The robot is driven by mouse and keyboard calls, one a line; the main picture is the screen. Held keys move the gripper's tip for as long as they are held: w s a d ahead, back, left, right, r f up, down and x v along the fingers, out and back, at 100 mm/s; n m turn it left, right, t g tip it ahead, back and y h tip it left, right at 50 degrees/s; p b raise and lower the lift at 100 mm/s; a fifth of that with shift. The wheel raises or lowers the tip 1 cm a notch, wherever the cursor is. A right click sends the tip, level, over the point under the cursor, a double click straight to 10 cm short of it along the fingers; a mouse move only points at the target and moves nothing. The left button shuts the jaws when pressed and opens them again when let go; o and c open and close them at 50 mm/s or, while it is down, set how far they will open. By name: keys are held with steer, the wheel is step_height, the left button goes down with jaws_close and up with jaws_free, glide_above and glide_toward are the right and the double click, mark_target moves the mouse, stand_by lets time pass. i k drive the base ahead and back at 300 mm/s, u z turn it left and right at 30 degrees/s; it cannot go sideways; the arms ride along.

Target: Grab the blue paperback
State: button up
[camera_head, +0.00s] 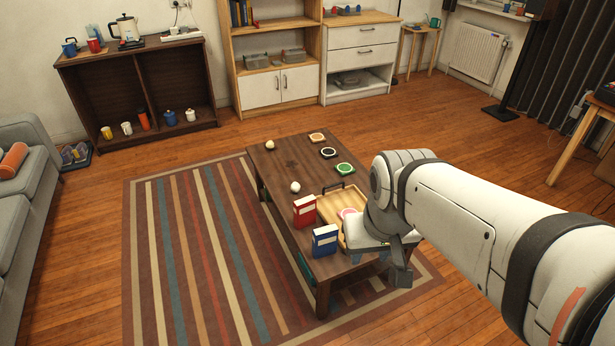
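A blue, box-like item (325,240) with a white label stands upright near the front edge of the dark wooden coffee table (283,172); it may be the blue paperback. A similar red item (305,211) stands just behind it. My gripper (400,274) points down at the table's right front end, to the right of the blue item and apart from it.
A wooden tray (328,206) with a pink round thing (348,213) lies partly behind my wrist. A grey sofa (22,190) stands at left. The striped rug (200,250) is clear.

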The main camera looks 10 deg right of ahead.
mark_target(324, 238)
steer(key=z, duration=0.05)
steer(key=i, duration=1)
steer(key=u, duration=0.05)
